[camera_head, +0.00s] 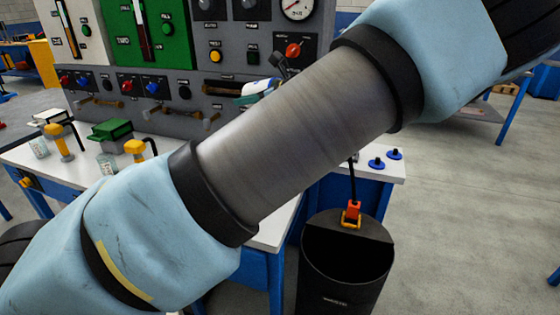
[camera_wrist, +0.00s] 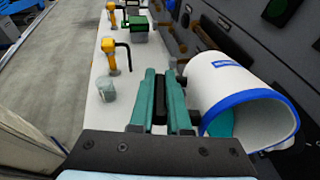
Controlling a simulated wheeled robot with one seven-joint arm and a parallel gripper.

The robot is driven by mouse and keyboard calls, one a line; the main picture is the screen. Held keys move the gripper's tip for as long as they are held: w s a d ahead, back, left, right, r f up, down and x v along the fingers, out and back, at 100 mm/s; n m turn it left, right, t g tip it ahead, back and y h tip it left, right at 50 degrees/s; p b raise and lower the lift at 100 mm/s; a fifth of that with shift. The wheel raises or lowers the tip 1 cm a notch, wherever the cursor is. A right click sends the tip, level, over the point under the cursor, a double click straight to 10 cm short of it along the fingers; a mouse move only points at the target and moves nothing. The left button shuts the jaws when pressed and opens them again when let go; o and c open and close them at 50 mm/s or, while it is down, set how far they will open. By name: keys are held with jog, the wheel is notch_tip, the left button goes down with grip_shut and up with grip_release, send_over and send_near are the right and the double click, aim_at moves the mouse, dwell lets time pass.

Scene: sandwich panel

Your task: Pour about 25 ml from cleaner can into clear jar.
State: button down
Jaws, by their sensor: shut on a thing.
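The cleaner can (camera_wrist: 222,75) is white with a blue rim and a blue label. It lies tilted on its side in the wrist view, its open mouth toward the camera, with teal showing inside. In the head view the can (camera_head: 258,88) shows small, partly behind my arm. My gripper (camera_wrist: 162,90) has teal fingers and is shut beside the can; the grasped part is mostly hidden by the fingers. A clear jar (camera_wrist: 106,89) stands upright on the white bench, left of and apart from my gripper. I cannot tell which head-view jar it is.
The head view shows two clear jars (camera_head: 38,147) (camera_head: 107,163) beside yellow-topped fixtures (camera_head: 138,148) and a green box (camera_head: 110,132). The grey panel (camera_head: 222,125) stands behind the bench. A black bin (camera_head: 345,270) is at the bench's right end.

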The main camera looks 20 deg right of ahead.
jog(key=shift+f+t+y+b, duration=0.2)
jog(key=shift+t+y+b, duration=0.2)
jog(key=shift+t, duration=0.2)
jog(key=shift+w+a, duration=0.1)
jog(key=shift+w, duration=0.3)
dwell(0.7)
jog(key=shift+a+r+t, duration=0.1)
jog(key=shift+a+t, duration=0.2)
jog(key=shift+a, duration=0.05)
dwell(1.0)
